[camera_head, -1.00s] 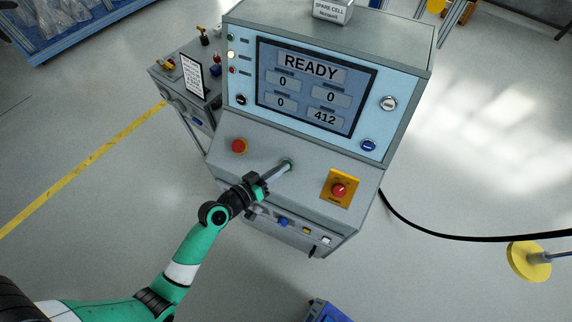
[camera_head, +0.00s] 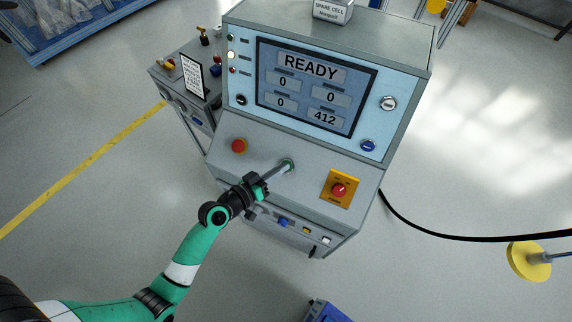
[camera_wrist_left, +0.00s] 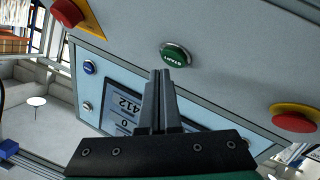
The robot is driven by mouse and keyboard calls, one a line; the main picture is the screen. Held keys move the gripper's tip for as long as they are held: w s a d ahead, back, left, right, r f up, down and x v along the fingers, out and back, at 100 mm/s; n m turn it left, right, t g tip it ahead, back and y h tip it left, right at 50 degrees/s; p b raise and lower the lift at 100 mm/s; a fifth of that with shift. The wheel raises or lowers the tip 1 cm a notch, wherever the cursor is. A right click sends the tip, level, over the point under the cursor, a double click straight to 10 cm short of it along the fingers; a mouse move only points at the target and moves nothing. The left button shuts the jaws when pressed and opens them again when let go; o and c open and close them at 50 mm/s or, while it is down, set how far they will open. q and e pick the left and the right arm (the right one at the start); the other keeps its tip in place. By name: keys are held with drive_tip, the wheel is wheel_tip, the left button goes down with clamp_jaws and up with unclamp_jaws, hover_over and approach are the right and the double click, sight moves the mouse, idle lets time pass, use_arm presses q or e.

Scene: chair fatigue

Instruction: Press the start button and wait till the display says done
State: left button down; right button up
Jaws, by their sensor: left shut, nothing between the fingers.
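The grey console carries a display (camera_head: 312,84) that reads READY, with zeros in three fields and 412 in the fourth. The green start button (camera_head: 289,164) sits on the sloped panel between two red buttons; it also shows in the left wrist view (camera_wrist_left: 175,55), marked START. My left gripper (camera_head: 284,168) is shut and empty, its fingertips at the near side of the start button. In the left wrist view the fingertips (camera_wrist_left: 161,73) appear just beside the button, which stays uncovered. I cannot tell whether they touch it. My right gripper is not in view.
A red button (camera_head: 239,146) is left of the start button, and a red emergency button on a yellow plate (camera_head: 340,188) is to its right. A black cable (camera_head: 440,235) runs off to the right.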

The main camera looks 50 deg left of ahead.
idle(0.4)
use_arm(q)
drive_tip(key=shift+w+f+b, duration=0.2)
drive_tip(key=shift+f+b, duration=0.2)
drive_tip(key=shift+b, duration=0.1)
drive_tip(key=shift+w+a+f+b, duration=0.15)
drive_tip(key=shift+w+f+b, duration=0.05)
drive_tip(key=shift+f+b, duration=0.15)
idle(0.4)
drive_tip(key=shift+r, duration=0.15)
drive_tip(key=shift+s+d+r+p, duration=0.2)
drive_tip(key=shift+s+r+p, duration=0.2)
drive_tip(key=shift+r+p, duration=0.25)
drive_tip(key=s+r+p, duration=0.1)
drive_tip(key=r+p, duration=0.1)
drive_tip(key=p, duration=0.1)
drive_tip(key=s+d+r+p, duration=0.1)
drive_tip(key=r, duration=0.1)
drive_tip(key=shift+s, duration=0.3)
idle(0.7)
